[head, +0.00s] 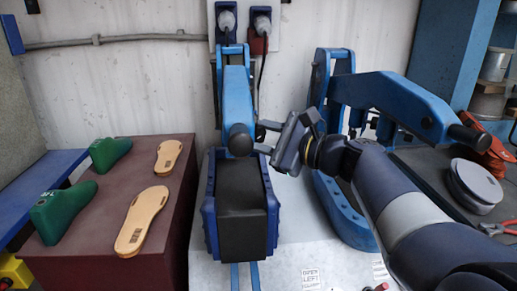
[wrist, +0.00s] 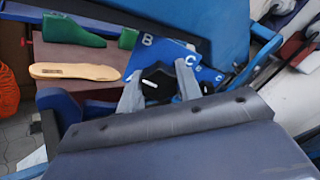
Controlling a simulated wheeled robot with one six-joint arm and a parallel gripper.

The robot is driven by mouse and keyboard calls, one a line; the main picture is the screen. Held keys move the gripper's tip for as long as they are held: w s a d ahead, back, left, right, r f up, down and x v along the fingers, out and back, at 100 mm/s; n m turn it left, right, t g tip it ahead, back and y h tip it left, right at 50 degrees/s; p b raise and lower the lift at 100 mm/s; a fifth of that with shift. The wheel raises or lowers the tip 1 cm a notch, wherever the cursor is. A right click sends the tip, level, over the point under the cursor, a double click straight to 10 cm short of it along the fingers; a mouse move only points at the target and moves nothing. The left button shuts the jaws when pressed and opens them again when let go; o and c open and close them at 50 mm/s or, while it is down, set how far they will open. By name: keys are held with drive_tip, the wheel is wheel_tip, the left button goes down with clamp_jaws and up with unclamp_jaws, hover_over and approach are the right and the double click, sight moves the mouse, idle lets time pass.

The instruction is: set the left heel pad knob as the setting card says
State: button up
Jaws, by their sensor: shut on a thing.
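The left press has a blue arm (head: 237,95) and a black pad block (head: 240,195). A black knob (wrist: 160,80) with a white pointer mark sits between my gripper's two grey fingers in the wrist view. My gripper (wrist: 160,90) is shut on this knob; in the head view my gripper (head: 264,138) reaches the press arm from the right. The mark points to the left in the wrist view. A blue dial plate (wrist: 170,52) behind the knob carries a white B and C.
A second blue press (head: 345,205) stands right, partly behind my arm. A maroon bench (head: 110,230) at left holds green shoe lasts (head: 62,212) and tan insoles (head: 143,220). Sockets with plugs (head: 245,22) are on the wall. Red-handled pliers (head: 497,230) lie far right.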

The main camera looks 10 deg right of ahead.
drive_tip(key=n+b, duration=0.1)
drive_tip(key=n, duration=0.1)
drive_tip(key=n+b, duration=0.1)
drive_tip(key=b, duration=0.1)
drive_tip(key=n+b, duration=0.2)
drive_tip(key=shift+f+n, duration=0.25)
drive_tip(key=shift+n, duration=0.05)
drive_tip(key=shift+r+n+b, duration=0.15)
drive_tip(key=shift+n+b, duration=0.8)
drive_tip(key=shift+n, duration=0.05)
drive_tip(key=shift+r+n+b, duration=0.1)
drive_tip(key=shift+n+b, duration=0.85)
drive_tip(key=shift+n, duration=0.05)
drive_tip(key=o, duration=1)
drive_tip(key=shift+r, duration=0.1)
drive_tip(key=shift+c, duration=0.2)
